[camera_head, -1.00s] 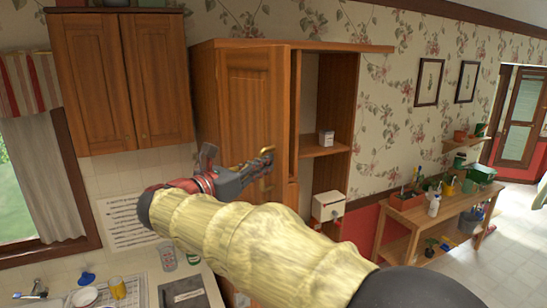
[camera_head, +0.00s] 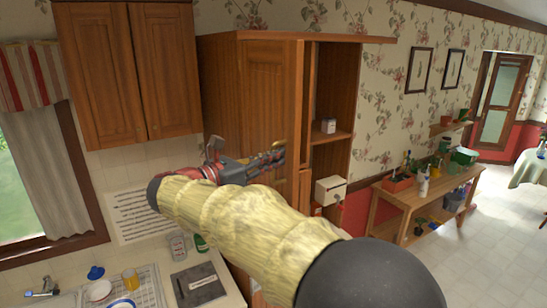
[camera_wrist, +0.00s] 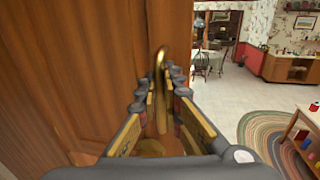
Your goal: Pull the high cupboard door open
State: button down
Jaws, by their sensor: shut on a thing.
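The tall wooden cupboard (camera_head: 221,95) stands right of the wall cabinet. Its high door (camera_head: 272,90) has a framed wooden panel; I cannot tell for certain how far it stands from its frame. My gripper (camera_head: 277,153) is at the lower right part of this door. In the wrist view, my gripper (camera_wrist: 158,85) has its two fingers on either side of the upright brass handle (camera_wrist: 160,62) and is shut on it. The door surface (camera_wrist: 70,75) fills the left of that view. The lower handle is partly hidden between the fingers.
The wall cabinet (camera_head: 130,75) is shut. Open shelves (camera_head: 333,136) and a white box (camera_head: 330,190) are right of the door. A counter (camera_head: 190,285) with sink items lies below left.

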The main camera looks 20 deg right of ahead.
jog(key=c, duration=2.2)
grip_release()
jog(key=v, duration=1.2)
jog(key=shift+f, duration=0.1)
